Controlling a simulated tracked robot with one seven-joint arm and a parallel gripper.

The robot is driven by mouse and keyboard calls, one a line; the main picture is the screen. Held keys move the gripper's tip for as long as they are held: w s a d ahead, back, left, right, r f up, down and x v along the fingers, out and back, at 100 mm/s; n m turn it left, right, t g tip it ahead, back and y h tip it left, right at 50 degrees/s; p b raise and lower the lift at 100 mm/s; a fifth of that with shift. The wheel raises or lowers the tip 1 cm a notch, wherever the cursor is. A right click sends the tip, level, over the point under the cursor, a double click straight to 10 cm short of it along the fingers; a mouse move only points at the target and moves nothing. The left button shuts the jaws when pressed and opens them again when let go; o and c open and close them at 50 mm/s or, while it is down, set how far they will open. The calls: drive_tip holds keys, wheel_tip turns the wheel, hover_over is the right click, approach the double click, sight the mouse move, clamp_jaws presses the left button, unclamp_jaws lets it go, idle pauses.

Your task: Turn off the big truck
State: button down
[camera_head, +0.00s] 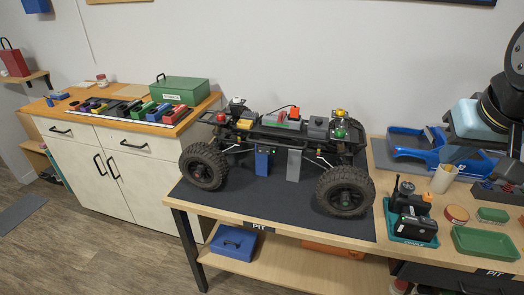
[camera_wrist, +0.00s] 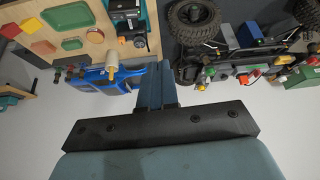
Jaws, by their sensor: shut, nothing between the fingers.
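The big truck (camera_head: 285,132) is a bare crawler chassis with large black tyres, standing on the dark mat (camera_head: 280,215) of the pit table. Its top carries electronics, including a red block (camera_head: 294,113) and a grey box (camera_head: 318,127). A small green light (camera_head: 274,150) shows on its near side. In the wrist view the chassis (camera_wrist: 235,72) appears upside down at the upper right. I cannot make out a power switch for sure. My gripper (camera_wrist: 155,70) is shut and empty, with its blue-grey fingers together, apart from the truck. In the head view, part of my arm is at the right edge.
A blue truck body (camera_head: 415,148) lies behind a teal tray (camera_head: 413,232) with black devices. A green tray (camera_head: 488,243) and a cup (camera_head: 443,178) stand at the right. A cabinet (camera_head: 110,160) at the left holds coloured blocks and a green toolbox (camera_head: 180,91).

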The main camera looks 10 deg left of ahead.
sight(260, 152)
drive_tip(key=w+f+n+g+h, duration=0.4)
drive_tip(key=w+f+n+h, duration=0.25)
drive_tip(key=f+n, duration=0.2)
drive_tip(key=w+a+f+n+t+h, duration=0.3)
drive_tip(key=w+a+n+t+h, duration=0.25)
drive_tip(key=w+a+n, duration=0.35)
drive_tip(key=s+a+f+n+t+y, duration=0.1)
drive_tip(key=a+f+n+t+y, duration=0.2)
drive_tip(key=a+n, duration=0.3)
drive_tip(key=s+a+f+n+t+y, duration=0.1)
drive_tip(key=a+f+n+t+y, duration=0.3)
drive_tip(key=a, duration=0.9)
drive_tip(key=s+a+f+n+t+y, duration=0.2)
drive_tip(key=a+f+n+t+y, duration=0.2)
drive_tip(key=a+n, duration=0.5)
wheel_tip(260, 152, down, 3)
drive_tip(key=shift+a+r+y, duration=0.15)
drive_tip(key=shift+a+y, duration=0.5)
drive_tip(key=shift+y, duration=0.35)
drive_tip(key=shift+w, duration=0.1)
drive_tip(key=w, duration=1.3)
drive_tip(key=shift+w+a, duration=0.35)
drive_tip(key=shift+w, duration=0.05)
